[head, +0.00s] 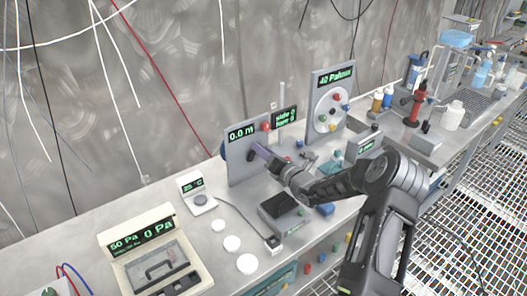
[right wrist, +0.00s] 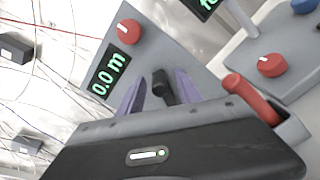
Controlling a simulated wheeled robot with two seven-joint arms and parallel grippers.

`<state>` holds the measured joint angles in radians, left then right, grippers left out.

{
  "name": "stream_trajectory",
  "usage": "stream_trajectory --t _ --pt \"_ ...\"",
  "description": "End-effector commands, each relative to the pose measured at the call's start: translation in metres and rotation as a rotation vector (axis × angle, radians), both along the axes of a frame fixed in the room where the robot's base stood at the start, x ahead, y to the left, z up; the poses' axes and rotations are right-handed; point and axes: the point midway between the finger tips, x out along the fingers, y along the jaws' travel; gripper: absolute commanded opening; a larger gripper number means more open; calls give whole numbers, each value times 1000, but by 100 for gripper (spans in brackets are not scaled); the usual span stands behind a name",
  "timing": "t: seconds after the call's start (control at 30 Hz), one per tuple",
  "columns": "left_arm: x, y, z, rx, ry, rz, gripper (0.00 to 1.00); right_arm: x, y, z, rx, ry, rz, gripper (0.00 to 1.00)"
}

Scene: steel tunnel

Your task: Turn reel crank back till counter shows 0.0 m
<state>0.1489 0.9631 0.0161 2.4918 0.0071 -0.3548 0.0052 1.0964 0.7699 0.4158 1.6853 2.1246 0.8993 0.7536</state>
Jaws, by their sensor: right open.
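The grey reel panel (head: 240,170) stands upright on the bench, and its green counter (head: 241,133) reads 0.0 m. The counter (right wrist: 108,75) also reads 0.0 m in the right wrist view. My right gripper (head: 257,150) reaches the panel front from the right. In the right wrist view, its two purple fingers (right wrist: 158,92) are apart, with a black crank knob (right wrist: 161,84) between them. I cannot tell whether either finger touches the knob. The rest of the crank is mostly hidden by my gripper. My left gripper is not in view.
A red knob (right wrist: 128,32) sits beside the counter. A red handle (right wrist: 252,98) lies close to the right of my gripper. A dial panel (head: 331,100) stands behind to the right. A small display (head: 192,187) and white discs (head: 232,243) are to the left.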

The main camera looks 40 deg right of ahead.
Motion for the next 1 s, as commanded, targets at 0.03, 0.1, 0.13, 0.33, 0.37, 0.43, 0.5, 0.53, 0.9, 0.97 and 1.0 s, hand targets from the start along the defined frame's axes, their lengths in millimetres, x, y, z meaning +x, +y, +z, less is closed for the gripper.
stream_trajectory --t 0.03,0.1,0.13,0.33,0.37,0.43,0.5,0.53,0.9,0.97,1.0 --pt "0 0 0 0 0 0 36 0 0 0 0 0 0 42" --pt "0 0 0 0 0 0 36 -1 0 0 0 0 0 42" --pt "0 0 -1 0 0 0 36 -2 0 0 -1 0 0 42" --pt "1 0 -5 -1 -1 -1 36 -22 0 -1 -1 1 -1 42" --pt "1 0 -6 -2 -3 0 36 -27 0 -2 -1 1 -2 42" --pt "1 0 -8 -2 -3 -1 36 -39 0 -2 -2 1 -1 42" --pt "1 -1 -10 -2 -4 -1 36 -51 1 -2 -1 1 -2 42" --pt "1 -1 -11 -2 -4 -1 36 -56 1 -2 -2 1 -2 42" --pt "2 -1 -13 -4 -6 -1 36 -78 2 0 0 -1 1 42" --pt "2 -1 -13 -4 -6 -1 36 -78 2 0 0 0 0 42" --pt "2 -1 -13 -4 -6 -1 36 -78 2 0 0 0 0 42"
